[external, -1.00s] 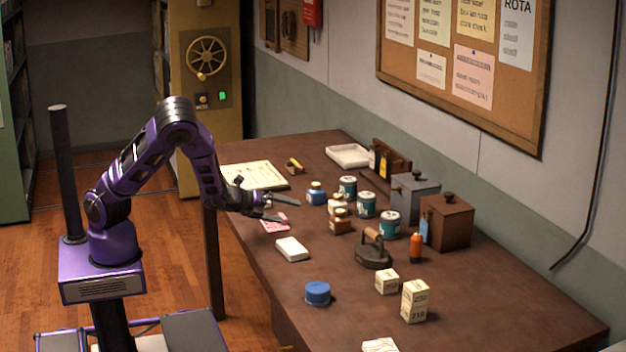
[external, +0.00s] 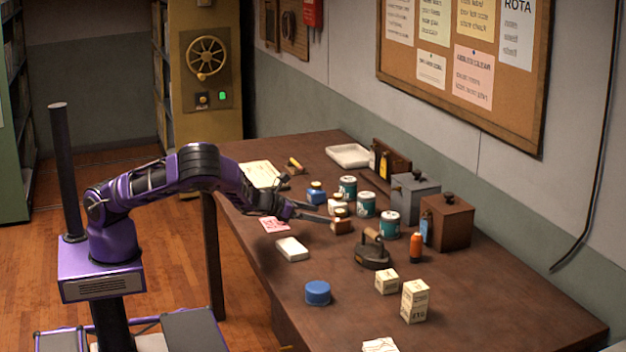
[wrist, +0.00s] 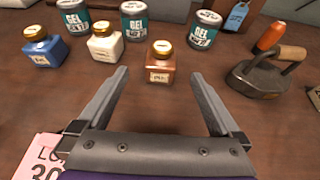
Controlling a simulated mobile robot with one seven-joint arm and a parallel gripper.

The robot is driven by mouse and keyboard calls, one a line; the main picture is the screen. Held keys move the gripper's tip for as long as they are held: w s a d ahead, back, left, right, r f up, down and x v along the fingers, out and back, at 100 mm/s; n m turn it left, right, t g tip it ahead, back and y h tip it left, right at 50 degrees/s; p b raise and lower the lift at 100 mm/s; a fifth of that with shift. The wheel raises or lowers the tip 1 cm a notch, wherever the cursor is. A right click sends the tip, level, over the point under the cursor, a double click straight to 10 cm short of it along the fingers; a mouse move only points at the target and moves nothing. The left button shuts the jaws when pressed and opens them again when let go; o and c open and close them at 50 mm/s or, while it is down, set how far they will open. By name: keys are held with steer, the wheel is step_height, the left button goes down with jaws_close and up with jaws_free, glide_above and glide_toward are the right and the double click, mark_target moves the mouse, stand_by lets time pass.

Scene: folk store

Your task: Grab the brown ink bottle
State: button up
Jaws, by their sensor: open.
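The brown ink bottle (wrist: 161,66) stands upright on the table, with a gold cap and a pale label. In the external view the brown bottle (external: 341,226) is at the tips of my gripper (external: 328,213), which partly overlap the bottles there. A white bottle (wrist: 105,44) and a blue bottle (wrist: 44,47) stand to its left.
Several teal-labelled tins (wrist: 204,29) stand behind the bottles. A flat iron (wrist: 265,75) with a wooden handle stands to the right, near an orange bottle (wrist: 270,37). A pink card (wrist: 38,155) lies by my left finger. The table's front right (external: 470,310) is clear.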

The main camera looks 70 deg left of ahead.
mark_target(334, 218)
steer(key=shift+x, duration=3.5)
steer(key=shift+d, duration=0.15)
jaws_close()
